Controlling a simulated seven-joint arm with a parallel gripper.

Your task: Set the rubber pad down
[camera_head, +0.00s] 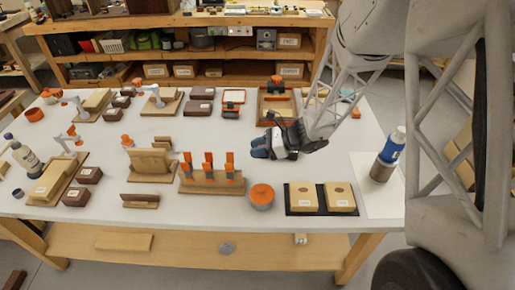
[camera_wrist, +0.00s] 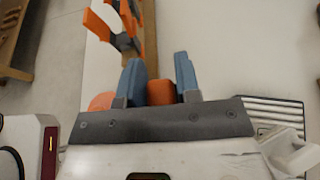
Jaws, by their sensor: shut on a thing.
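My gripper (camera_head: 261,147) is over the right-middle part of the white bench, its blue fingers pointing left in the head view. In the wrist view, its two blue fingers (camera_wrist: 161,88) are shut on a small red-orange block, which I take to be the rubber pad (camera_wrist: 161,93). Only part of the pad shows between the fingers. In the head view the pad is hidden by the fingers, and its height above the bench is hard to tell.
A wooden rack (camera_head: 212,185) with orange-topped clamps stands in front of my gripper. Bare bench lies left of my gripper and behind the mat.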

